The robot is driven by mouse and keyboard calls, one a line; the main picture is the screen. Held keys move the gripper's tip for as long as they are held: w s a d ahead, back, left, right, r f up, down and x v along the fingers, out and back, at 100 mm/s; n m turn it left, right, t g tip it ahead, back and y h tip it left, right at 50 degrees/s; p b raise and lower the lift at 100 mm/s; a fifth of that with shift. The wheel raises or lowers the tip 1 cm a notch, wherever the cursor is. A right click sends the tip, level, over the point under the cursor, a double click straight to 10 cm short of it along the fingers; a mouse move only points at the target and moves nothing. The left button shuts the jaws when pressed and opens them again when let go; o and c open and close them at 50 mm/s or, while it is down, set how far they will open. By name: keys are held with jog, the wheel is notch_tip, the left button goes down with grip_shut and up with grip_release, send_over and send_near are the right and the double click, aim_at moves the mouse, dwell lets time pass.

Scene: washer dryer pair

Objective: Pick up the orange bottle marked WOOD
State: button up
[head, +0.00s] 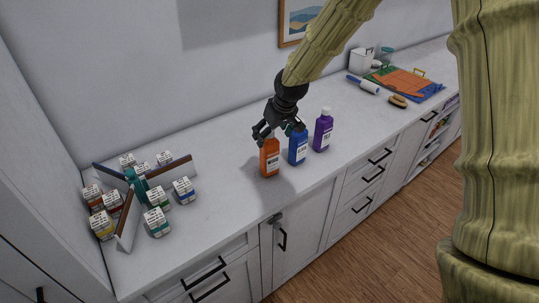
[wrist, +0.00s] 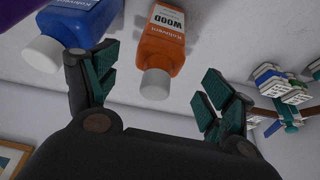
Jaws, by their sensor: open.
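The orange bottle (head: 270,158) stands upright on the counter, left of a blue bottle (head: 298,148) and a purple bottle (head: 323,132). In the wrist view the orange bottle (wrist: 162,42) shows its WOOD label and a pale cap. My gripper (head: 279,132) is open above and behind the orange bottle, hiding its top in the head view. In the wrist view the orange bottle lies between the directions of the two fingers of my gripper (wrist: 155,95), with its cap toward the palm. I see no finger touching it.
The blue bottle (wrist: 75,25) is close beside the left finger in the wrist view. Several small labelled boxes (head: 157,222) stand around dividers at the counter's left. A paint roller (head: 364,86) and an orange board (head: 402,82) lie at the far right. Counter (head: 215,205) left of the orange bottle is clear.

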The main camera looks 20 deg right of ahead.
aim_at(269, 153)
jog(key=shift+p+x, duration=1.15)
jog(key=shift+x, duration=0.25)
jog(key=shift+p+x, duration=0.3)
jog(key=shift+x, duration=0.9)
jog(key=shift+d, duration=0.1)
grip_shut()
jog(key=shift+w+r, duration=0.1)
jog(key=shift+r, duration=0.05)
